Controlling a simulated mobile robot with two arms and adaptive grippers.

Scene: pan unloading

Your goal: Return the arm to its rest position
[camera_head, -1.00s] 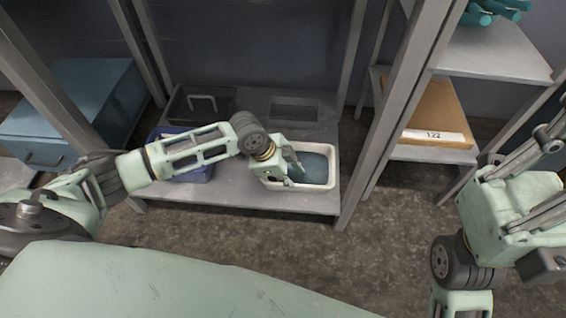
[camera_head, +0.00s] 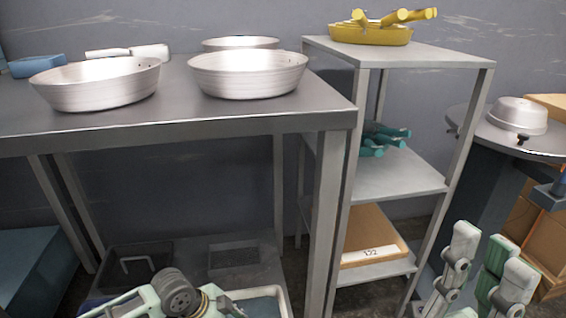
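My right gripper (camera_head: 491,255) is at the bottom right, in front of the shelf rack. My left arm comes in at the bottom left and reaches low under the table. My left gripper (camera_head: 222,306) is at the bottom edge beside a white tub (camera_head: 262,292). Most of this gripper is cut off, so its fingers cannot be made out.
Silver pans (camera_head: 250,75) (camera_head: 95,85) stand on the grey table (camera_head: 200,115). Yellow pans (camera_head: 372,32) top the rack (camera_head: 400,178), with teal ones (camera_head: 380,140) and a cardboard box (camera_head: 365,240) below. A round table (camera_head: 490,135) with a metal lid (camera_head: 517,115) stands right.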

